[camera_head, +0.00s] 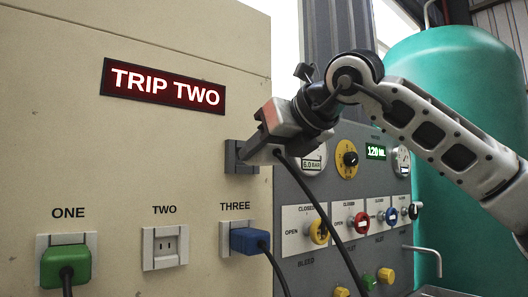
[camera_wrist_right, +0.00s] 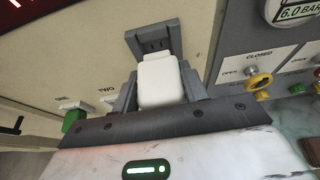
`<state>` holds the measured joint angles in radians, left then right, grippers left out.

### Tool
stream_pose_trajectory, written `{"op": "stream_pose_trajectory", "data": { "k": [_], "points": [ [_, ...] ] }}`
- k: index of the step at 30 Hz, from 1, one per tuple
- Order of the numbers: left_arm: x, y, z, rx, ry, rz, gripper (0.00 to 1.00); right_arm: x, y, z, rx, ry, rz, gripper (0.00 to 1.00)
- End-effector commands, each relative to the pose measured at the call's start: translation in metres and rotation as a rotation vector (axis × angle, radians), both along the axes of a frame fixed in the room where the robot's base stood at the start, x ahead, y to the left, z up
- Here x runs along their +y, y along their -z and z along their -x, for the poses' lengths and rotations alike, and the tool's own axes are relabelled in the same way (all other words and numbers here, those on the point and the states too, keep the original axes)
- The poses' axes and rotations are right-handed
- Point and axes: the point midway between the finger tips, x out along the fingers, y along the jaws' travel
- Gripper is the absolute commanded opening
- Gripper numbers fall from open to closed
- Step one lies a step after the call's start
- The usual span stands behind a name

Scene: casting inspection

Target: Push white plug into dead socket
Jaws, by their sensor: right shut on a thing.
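The white plug (camera_wrist_right: 161,80) sits between the two grey fingers of my right gripper (camera_head: 259,149), which is shut on it. Its far end is at a grey slotted holder (camera_wrist_right: 149,42) on the panel's right edge; I cannot tell whether it is seated or just in front. The holder also shows in the head view (camera_head: 236,156). A black cable (camera_head: 318,205) hangs down from the gripper area. Socket TWO (camera_head: 165,247) is empty, below and left of the gripper. A red-lit sign (camera_head: 163,86) reads TRIP TWO. My left gripper is out of view.
A green plug (camera_head: 66,265) is in socket ONE and a blue plug (camera_head: 250,241) is in socket THREE, both with cables. A grey valve panel (camera_head: 335,185) with gauges and coloured knobs stands at right, before a teal tank (camera_head: 460,110).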

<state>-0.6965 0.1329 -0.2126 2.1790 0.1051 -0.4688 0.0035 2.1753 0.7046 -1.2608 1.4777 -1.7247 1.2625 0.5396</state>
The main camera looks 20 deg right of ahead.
Motion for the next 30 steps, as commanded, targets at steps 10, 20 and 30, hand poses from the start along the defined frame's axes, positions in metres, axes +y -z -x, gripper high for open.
{"op": "stream_pose_trajectory", "data": {
  "k": [10, 20, 30],
  "points": [
    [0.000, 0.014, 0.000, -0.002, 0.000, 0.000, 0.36, -0.007, 0.002, 0.019, -0.003, -0.001, -0.001, 0.16],
    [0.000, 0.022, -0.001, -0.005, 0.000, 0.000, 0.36, -0.014, 0.001, 0.037, -0.001, 0.000, 0.000, 0.16],
    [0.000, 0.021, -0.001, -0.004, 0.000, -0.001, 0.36, -0.014, 0.000, 0.038, -0.001, 0.000, 0.000, 0.16]
  ]
}}
